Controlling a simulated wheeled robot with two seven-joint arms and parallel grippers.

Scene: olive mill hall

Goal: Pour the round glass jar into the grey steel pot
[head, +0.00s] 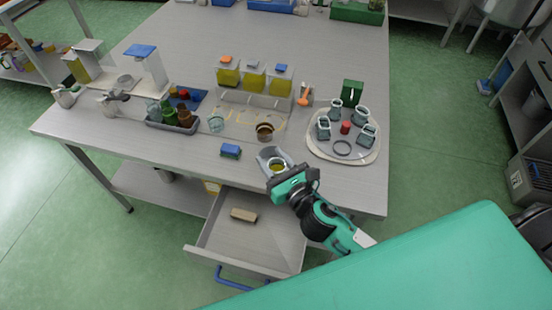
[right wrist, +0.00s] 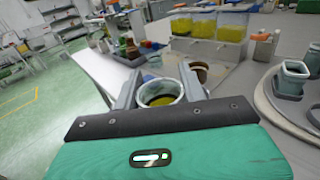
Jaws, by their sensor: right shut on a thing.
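The round glass jar (head: 278,165) holds yellow-green oil and is between the fingers of my right gripper (head: 273,160), near the table's front edge. In the right wrist view the jar (right wrist: 160,100) has its open mouth up, with a finger on each side; my right gripper (right wrist: 160,88) is shut on it. Whether its base touches the table is hidden. A round brown pot (head: 265,132) stands just beyond it, also in the right wrist view (right wrist: 199,72). I cannot pick out a clearly grey steel pot. My left gripper is not in view.
A round tray (head: 313,153) with several glass jars is on the right. A blue block (head: 230,151) and a clear glass (head: 216,124) are left of the jar. Oil containers (head: 254,82) stand behind. An open drawer (head: 205,248) sticks out below the front edge.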

